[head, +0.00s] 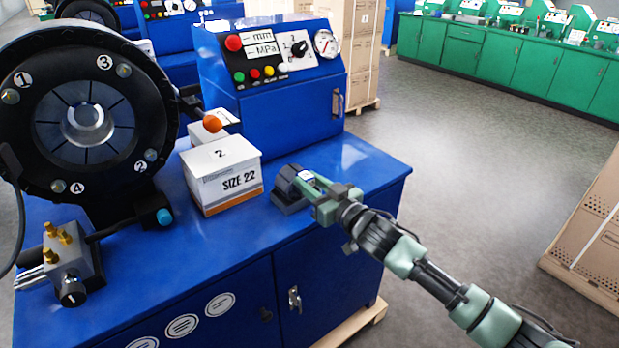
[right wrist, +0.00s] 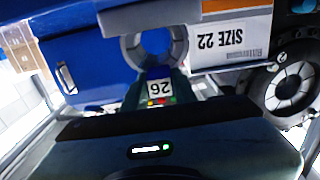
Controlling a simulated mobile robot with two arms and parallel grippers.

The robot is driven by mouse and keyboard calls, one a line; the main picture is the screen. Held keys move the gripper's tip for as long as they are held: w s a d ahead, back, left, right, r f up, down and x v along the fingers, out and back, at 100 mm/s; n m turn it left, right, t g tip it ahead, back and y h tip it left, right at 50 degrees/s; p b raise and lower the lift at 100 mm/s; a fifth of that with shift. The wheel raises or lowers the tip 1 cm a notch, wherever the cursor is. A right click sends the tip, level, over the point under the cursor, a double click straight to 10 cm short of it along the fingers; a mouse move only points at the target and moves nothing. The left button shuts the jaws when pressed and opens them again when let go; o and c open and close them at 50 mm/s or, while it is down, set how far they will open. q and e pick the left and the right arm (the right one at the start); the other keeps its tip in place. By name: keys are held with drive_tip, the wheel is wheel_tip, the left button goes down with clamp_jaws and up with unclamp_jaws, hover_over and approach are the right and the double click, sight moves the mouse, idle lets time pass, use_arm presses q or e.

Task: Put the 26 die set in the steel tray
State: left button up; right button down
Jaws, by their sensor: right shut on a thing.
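The 26 die set (head: 284,181) is a dark segmented ring near the right part of the blue bench top. My right gripper (head: 312,186) is shut on it, with the arm reaching in from the lower right. In the right wrist view the die set (right wrist: 180,62) shows its ring upside down, with a white "26" label below the ring. A dark grey shape shows under the ring in the head view; whether the ring touches the bench is unclear. I cannot make out a steel tray in either view. My left gripper is not in view.
A white "SIZE 22" box (head: 224,180) stands left of the die set. The black crimper head (head: 85,115) stands further left, with a brass-fitted valve block (head: 72,270) in front. A blue control console (head: 285,90) stands behind. The bench top's front middle is clear.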

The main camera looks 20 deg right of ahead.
drive_tip(key=c, duration=1.4)
unclamp_jaws()
drive_tip(key=shift+o, duration=1.4)
drive_tip(key=shift+s+r, duration=0.1)
drive_tip(key=b+v, duration=0.1)
drive_tip(key=v, duration=1.1)
